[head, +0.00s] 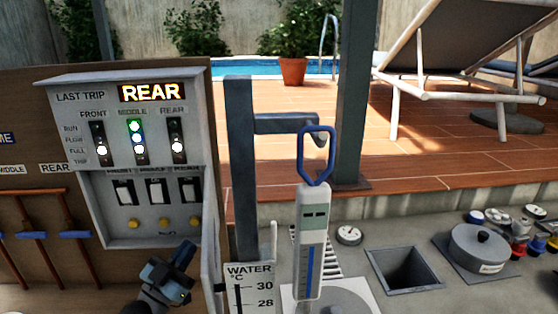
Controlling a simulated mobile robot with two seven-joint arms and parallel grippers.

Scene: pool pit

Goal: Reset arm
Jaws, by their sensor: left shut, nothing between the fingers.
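A grey control panel (150,150) stands at the left, its lit display (151,92) reading "LAST TRIP REAR". Below are lamp columns marked FRONT, MIDDLE and REAR. The middle column (137,140) shows green and bluish-white lamps; the front (99,145) and rear (176,143) columns each show a bright white lamp low down. My left gripper (183,254) is shut and empty, in front of the panel's lower right part. My right gripper is not in view.
Copper-coloured rods with blue sleeves (31,234) stand at the left. A grey post (240,170) carries a bracket with a blue-looped gauge (311,240) hanging from it. A water scale (250,290) is below. A square opening (404,272) and a lidded pot (480,248) lie right.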

